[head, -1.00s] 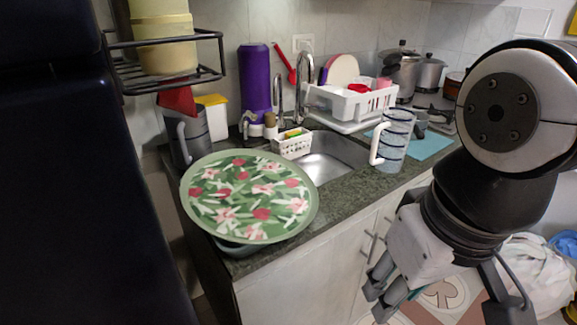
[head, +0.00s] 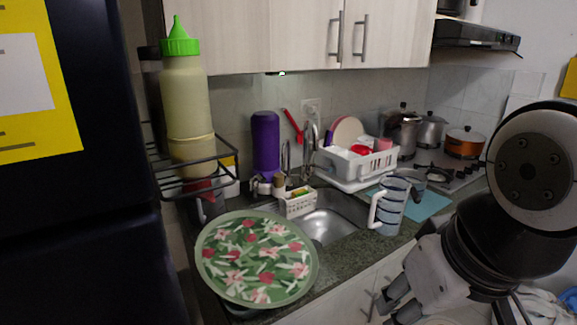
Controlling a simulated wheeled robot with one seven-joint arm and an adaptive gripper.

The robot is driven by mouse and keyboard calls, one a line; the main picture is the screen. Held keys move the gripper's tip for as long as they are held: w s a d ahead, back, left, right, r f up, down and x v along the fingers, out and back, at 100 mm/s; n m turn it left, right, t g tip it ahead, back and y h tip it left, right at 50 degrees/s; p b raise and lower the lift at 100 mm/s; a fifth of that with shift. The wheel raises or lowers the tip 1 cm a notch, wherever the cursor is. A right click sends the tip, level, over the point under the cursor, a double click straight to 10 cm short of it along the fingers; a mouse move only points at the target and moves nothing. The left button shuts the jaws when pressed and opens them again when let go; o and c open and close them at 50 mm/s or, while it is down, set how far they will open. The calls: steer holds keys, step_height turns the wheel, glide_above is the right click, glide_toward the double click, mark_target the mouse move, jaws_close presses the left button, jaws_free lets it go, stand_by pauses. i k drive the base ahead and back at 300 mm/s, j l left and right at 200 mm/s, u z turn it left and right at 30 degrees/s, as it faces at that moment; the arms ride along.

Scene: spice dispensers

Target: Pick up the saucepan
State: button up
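Several pots stand at the back right by the stove: a copper-coloured pot (head: 465,143) with a lid, a tall steel pot (head: 402,137) and a smaller steel pot (head: 431,131). A dark grey vessel (head: 412,179) sits behind the striped jug, partly hidden by it. I cannot tell which of these is the saucepan. My gripper (head: 394,309) hangs at the lower right, in front of the counter and well apart from all of them. Its two fingers look parted, with nothing seen between them; the tips are near the lower picture edge.
A floral round tray (head: 257,261) lies on the counter's near left end. A striped jug (head: 391,206) stands right of the sink (head: 327,225). A dish rack (head: 357,166) stands behind. A wire shelf (head: 195,181) holds a green-capped bottle (head: 186,105). A dark tall body fills the left.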

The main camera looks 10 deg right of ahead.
mark_target(418, 179)
steer(key=z, duration=0.7)
